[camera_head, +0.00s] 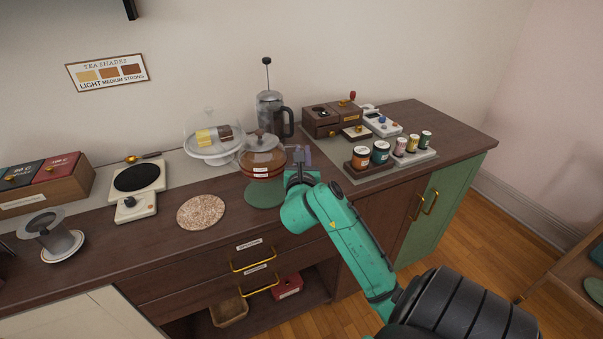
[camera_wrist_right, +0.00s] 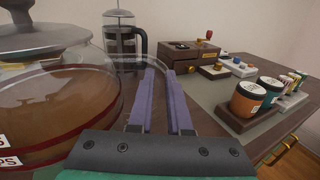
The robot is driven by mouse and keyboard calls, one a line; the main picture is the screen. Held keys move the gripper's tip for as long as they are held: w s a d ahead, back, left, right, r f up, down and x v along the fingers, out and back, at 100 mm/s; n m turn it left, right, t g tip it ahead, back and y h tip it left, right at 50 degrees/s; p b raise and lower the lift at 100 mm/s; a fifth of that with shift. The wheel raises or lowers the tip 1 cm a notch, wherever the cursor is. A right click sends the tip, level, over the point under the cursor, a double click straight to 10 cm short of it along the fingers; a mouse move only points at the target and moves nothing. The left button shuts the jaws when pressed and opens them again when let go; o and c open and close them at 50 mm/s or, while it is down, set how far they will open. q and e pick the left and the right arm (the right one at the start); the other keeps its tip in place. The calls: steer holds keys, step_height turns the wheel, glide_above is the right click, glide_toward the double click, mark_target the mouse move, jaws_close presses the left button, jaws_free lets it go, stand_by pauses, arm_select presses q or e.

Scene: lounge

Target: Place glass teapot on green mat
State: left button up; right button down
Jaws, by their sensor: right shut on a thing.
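The glass teapot (camera_head: 262,163), with amber tea, a red band and a clear lid, is at the back middle of the counter. It fills the left of the right wrist view (camera_wrist_right: 55,110). The round green mat (camera_head: 264,196) shows just below the teapot in the head view, its far part hidden behind the pot. I cannot tell whether the teapot's base touches anything. My right gripper (camera_head: 299,158) is at the teapot's right side, its purple fingers (camera_wrist_right: 166,85) shut on the clear handle, whose grasped part is mostly hidden. My left gripper is not in view.
A French press (camera_head: 269,113) stands close behind the teapot, and a domed cake stand (camera_head: 213,150) is behind left. A speckled round mat (camera_head: 201,212) lies left. Jars (camera_head: 360,158) and a wooden box (camera_head: 331,119) stand right. A scale (camera_head: 137,185) is further left.

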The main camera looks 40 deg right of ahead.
step_height(320, 180, down, 5)
steer(key=shift+a+f+b, duration=0.1)
steer(key=shift+f+b, duration=0.05)
steer(key=shift+b, duration=0.35)
steer(key=shift+f, duration=0.1)
steer(key=c, duration=0.9)
jaws_free()
steer(key=shift+o, duration=0.2)
